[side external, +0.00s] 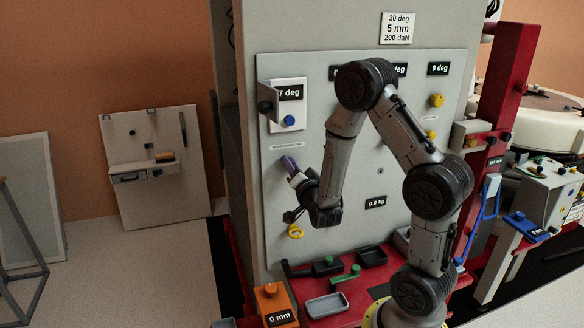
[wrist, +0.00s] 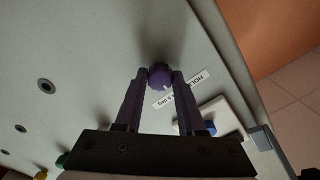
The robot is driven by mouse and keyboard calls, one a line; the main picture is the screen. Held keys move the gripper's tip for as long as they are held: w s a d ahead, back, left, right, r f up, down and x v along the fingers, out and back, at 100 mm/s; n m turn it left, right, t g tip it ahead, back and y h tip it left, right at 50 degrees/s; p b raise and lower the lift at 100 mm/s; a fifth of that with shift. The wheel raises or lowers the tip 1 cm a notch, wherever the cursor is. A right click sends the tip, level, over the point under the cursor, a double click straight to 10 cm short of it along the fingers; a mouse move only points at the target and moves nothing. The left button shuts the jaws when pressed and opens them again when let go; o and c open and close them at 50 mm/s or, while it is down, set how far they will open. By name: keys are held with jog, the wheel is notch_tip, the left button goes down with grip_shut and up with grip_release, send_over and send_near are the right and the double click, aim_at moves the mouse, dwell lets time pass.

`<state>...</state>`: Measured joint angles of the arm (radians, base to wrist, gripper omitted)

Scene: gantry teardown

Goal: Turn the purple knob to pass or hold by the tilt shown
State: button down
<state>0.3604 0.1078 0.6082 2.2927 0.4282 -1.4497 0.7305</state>
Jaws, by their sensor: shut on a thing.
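The purple knob (wrist: 160,74) sits on the grey panel, between my two fingertips in the wrist view. My gripper (wrist: 161,82) is shut on it, one finger on each side. A light mark shows on the knob's near edge. In the side view my gripper (side external: 289,164) reaches the panel left of centre; the fingers and knob are hard to tell apart there. A white label strip (wrist: 181,91) beside the knob shows "HOLD" and "deg", partly hidden. The tilt readout (side external: 290,92) ends in "7 deg"; a bracket hides its left part.
A blue knob (side external: 289,121) sits below the readout, with the protruding bracket (side external: 267,101) to its left. A yellow ring (side external: 295,231) is below my gripper. A plate (side external: 397,28) reads "30 deg, 5 mm, 200 daN". Trays and an orange box (side external: 274,303) stand on the red base.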

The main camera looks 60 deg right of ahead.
jog(key=shift+n, duration=8.9)
jog(key=c, duration=0.5)
grip_release()
